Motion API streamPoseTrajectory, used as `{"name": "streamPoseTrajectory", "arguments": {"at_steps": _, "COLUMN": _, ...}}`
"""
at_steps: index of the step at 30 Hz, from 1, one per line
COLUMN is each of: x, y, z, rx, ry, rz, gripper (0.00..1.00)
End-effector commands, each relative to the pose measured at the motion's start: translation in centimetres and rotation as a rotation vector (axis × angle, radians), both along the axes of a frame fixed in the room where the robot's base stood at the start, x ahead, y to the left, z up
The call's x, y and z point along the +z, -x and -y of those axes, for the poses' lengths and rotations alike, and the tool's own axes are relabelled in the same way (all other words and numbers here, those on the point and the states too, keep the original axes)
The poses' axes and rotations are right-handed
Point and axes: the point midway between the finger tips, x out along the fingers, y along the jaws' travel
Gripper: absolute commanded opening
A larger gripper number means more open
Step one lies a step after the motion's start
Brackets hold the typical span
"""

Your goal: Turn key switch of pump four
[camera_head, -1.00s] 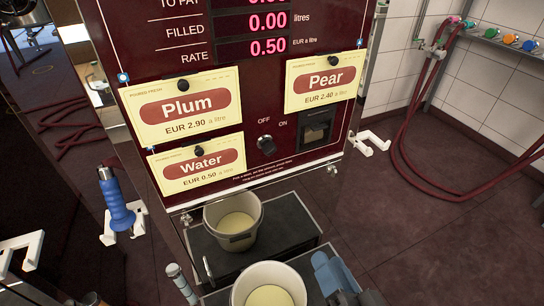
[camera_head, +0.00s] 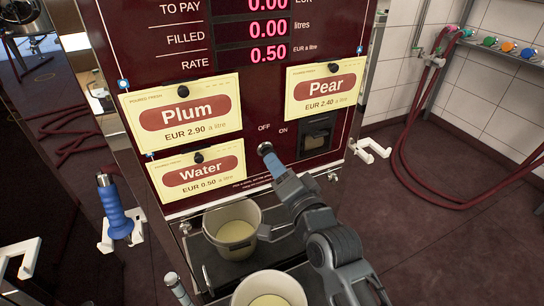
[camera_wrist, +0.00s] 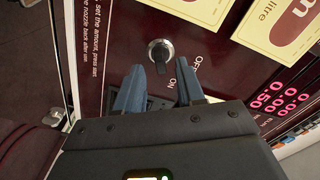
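The key switch (camera_head: 265,148) is a small dark knob in a round metal collar on the dark red pump panel, below the OFF and ON labels. In the wrist view the key switch (camera_wrist: 160,52) lies just ahead of the gap between my blue fingertips. My gripper (camera_head: 269,160) points at the panel from below right, its tips close to the knob. In the wrist view my gripper (camera_wrist: 161,68) is open, with nothing between its fingers. I cannot tell whether a tip touches the knob. No pump number is readable.
Yellow Plum (camera_head: 184,112), Pear (camera_head: 323,90) and Water (camera_head: 198,170) cards surround the switch. A dark square slot (camera_head: 315,134) is right of it. Pails (camera_head: 236,245) stand below. A blue-handled nozzle (camera_head: 114,208) hangs left; a red hose (camera_head: 405,165) hangs right.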

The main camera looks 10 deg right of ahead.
Motion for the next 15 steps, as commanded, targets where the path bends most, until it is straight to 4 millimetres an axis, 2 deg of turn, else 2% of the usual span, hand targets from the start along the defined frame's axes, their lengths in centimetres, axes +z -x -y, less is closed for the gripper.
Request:
{"name": "streamPoseTrajectory", "arguments": {"at_steps": 6, "x": 0.1, "y": -2.6, "z": -0.7, "rx": 0.001, "ry": 0.002, "rz": 0.0, "gripper": 0.38}}
{"name": "streamPoseTrajectory", "arguments": {"at_steps": 15, "x": 0.0, "y": -3.4, "z": -0.8, "rx": 0.0, "ry": 0.0, "rz": 0.0, "gripper": 0.38}}
